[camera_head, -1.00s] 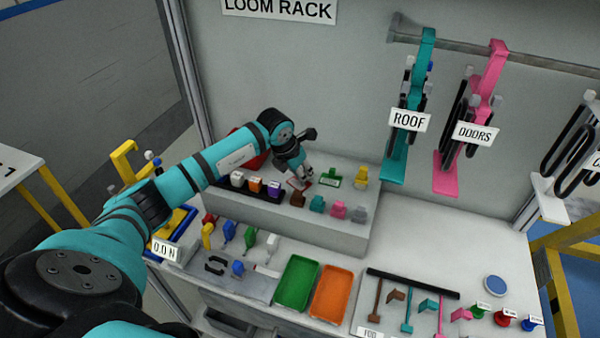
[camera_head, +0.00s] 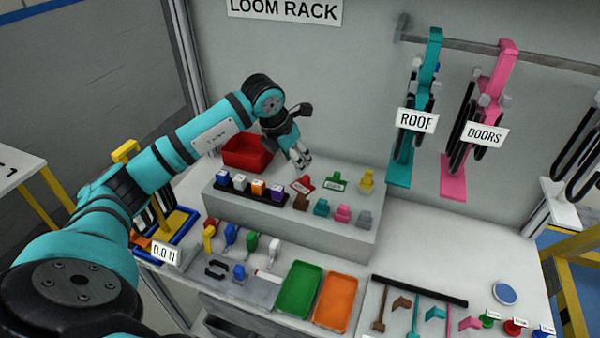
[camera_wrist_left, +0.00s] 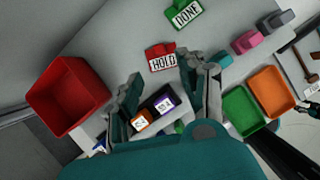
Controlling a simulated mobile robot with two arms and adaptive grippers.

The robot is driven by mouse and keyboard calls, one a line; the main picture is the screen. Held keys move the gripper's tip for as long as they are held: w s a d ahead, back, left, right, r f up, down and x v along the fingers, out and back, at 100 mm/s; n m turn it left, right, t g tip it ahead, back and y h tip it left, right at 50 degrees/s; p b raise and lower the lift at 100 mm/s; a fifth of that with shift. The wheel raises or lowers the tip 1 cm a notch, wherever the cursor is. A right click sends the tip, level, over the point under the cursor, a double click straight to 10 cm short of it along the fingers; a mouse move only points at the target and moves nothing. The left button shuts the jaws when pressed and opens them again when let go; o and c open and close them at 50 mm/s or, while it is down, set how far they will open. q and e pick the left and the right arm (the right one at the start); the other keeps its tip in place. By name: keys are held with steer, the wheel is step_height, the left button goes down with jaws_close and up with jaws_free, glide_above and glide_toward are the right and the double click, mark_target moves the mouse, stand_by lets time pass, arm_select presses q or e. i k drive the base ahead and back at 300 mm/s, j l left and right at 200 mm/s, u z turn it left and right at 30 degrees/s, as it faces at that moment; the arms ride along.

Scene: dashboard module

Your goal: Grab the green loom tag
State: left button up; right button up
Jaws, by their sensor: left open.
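The green tag (camera_head: 335,181), with a white label, lies on top of the grey raised shelf (camera_head: 330,222). In the left wrist view it reads DONE (camera_wrist_left: 184,12), at the top edge and partly cut off. A red tag labelled HOLD (camera_head: 303,185) lies just left of it; it also shows in the wrist view (camera_wrist_left: 160,56). My left gripper (camera_head: 301,163) is open and empty above the shelf, over the red tag's side and left of the green tag. In the wrist view its fingers (camera_wrist_left: 165,82) are spread apart.
A black strip with several coloured cubes (camera_head: 250,192) lies left of the tags. Small coloured blocks (camera_head: 343,213) stand at the front right. Hanging racks marked ROOF (camera_head: 416,120) and DOORS (camera_head: 485,134) are at the right.

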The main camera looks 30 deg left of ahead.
mark_target(335, 182)
steer(key=j+z, duration=0.25)
steer(key=j, duration=0.2)
steer(key=j+z, duration=0.25)
steer(key=j, duration=0.2)
steer(key=k+j+z, duration=0.15)
steer(key=j+z, duration=0.15)
steer(key=j, duration=0.15)
